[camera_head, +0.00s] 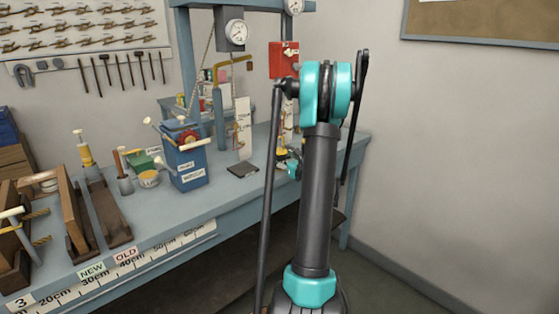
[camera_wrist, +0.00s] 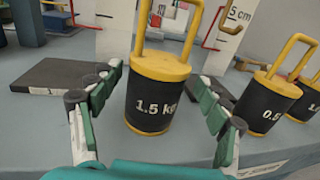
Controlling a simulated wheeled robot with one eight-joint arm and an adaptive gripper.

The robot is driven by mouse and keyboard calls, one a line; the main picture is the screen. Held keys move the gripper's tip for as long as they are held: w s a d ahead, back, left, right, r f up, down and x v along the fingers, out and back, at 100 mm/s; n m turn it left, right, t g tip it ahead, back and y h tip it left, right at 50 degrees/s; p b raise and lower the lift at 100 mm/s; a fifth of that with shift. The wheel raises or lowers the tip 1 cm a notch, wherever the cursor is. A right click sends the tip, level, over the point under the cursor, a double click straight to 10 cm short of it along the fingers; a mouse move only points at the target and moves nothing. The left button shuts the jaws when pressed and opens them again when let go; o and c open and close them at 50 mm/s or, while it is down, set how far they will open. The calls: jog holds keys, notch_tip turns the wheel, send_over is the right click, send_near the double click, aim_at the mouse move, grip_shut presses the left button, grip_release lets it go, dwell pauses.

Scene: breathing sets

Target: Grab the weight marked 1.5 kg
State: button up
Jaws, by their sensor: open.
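The weight marked 1.5 kg (camera_wrist: 152,104) is a black cylinder with a yellow top, base rim and tall yellow handle. It stands upright in the middle of the wrist view. My gripper (camera_wrist: 165,88) is open, with one green-and-grey finger on each side of this weight. The left fingertip looks close to its side; I cannot tell whether it touches. In the head view my arm hides most of this area, and only a bit of my gripper (camera_head: 295,166) shows beside the arm.
To the right in the wrist view stand a weight marked 0.5 (camera_wrist: 268,104) and another similar weight (camera_wrist: 306,104), partly cut off. A dark flat plate (camera_wrist: 62,76) lies at left. In the head view, a blue box (camera_head: 188,165) and wooden pieces (camera_head: 103,212) occupy the bench's left part.

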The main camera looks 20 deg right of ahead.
aim_at(275, 153)
jog(key=w, duration=0.2)
jog(key=w+a, duration=0.1)
jog(key=w, duration=0.1)
jog(key=shift+w, duration=0.35)
grip_shut()
dwell(0.4)
